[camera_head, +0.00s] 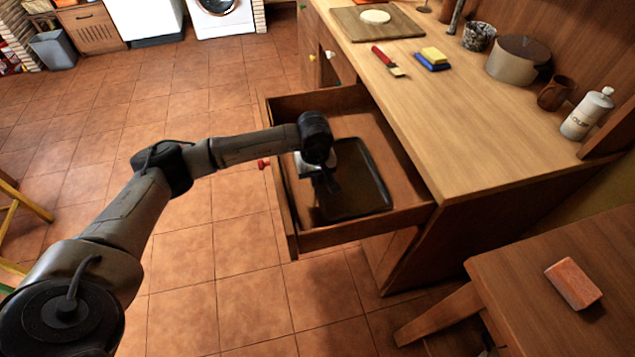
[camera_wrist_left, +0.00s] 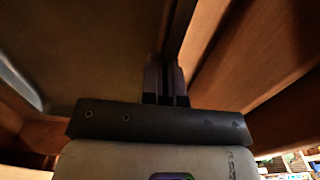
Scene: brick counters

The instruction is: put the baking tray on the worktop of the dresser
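The dark baking tray (camera_head: 362,190) lies in the open drawer (camera_head: 365,235) of the dresser. My left gripper (camera_head: 325,188) reaches down into the drawer at the tray's left side. In the left wrist view its fingers (camera_wrist_left: 166,82) are close together, with the tray's rim (camera_wrist_left: 178,40) running in between them; the tips are partly lost in shadow. The tray's underside or face (camera_wrist_left: 90,50) fills the upper left there. The worktop (camera_head: 450,120) of the dresser is above and to the right of the drawer. My right gripper is not in view.
On the worktop are a board (camera_head: 350,25), a red-handled brush (camera_head: 385,60), yellow and blue sponges (camera_head: 433,60), a large pot (camera_head: 515,60), a brown mug (camera_head: 555,93) and a white bottle (camera_head: 587,115). Its front middle is clear. A side table (camera_head: 540,310) bears an orange block (camera_head: 573,283).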

